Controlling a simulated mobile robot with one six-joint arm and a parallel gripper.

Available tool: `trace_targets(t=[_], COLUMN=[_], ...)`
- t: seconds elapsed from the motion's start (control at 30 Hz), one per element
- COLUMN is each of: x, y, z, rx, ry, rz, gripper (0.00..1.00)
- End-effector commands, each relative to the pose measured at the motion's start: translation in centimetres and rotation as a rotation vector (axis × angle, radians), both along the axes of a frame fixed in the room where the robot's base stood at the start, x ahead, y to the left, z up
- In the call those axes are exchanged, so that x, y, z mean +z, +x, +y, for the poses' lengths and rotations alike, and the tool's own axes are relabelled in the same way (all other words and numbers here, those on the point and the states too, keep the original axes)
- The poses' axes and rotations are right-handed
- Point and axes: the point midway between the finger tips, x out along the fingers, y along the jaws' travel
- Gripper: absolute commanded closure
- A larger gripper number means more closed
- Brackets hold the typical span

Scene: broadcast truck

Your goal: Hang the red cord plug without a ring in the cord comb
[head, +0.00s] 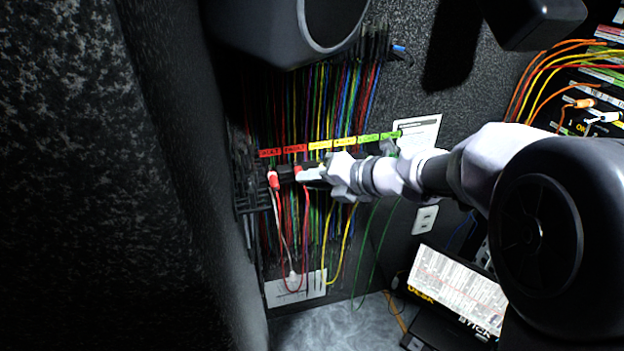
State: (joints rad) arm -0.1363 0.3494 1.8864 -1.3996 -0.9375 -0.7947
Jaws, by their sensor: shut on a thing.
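My gripper (304,174) reaches in from the right and is shut on a red cord plug (298,169) at the comb. Its fingers hide part of that plug, so whether it carries a ring cannot be told. A red cord hangs down from it. The dark cord comb (285,171) runs across the wall behind the fingers; whether the held plug sits in a slot is too small to tell. A second red plug (273,180), with a whitish part, hangs just left of the gripper, with a pale cord below it.
Red, yellow and green labels (320,145) run above the comb. Many coloured cords hang closely there, with yellow cords (349,230) looping below. A dark rounded housing (275,30) overhangs the top. An open case (455,290) and a wall outlet (425,219) lie lower right.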

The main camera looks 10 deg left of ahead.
Motion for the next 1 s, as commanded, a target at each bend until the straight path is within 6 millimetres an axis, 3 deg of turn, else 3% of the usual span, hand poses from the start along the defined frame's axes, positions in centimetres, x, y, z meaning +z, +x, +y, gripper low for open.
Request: trace_targets(t=[0.9, 0.93, 1.0], x=[-0.3, -0.3, -0.31], y=[0.18, 0.18, 0.17], z=[0.08, 0.08, 0.08], rx=[0.0, 0.0, 0.0], ry=[0.0, 0.0, 0.0], rz=[0.0, 0.0, 0.0], gripper=[1.0, 0.82, 0.69])
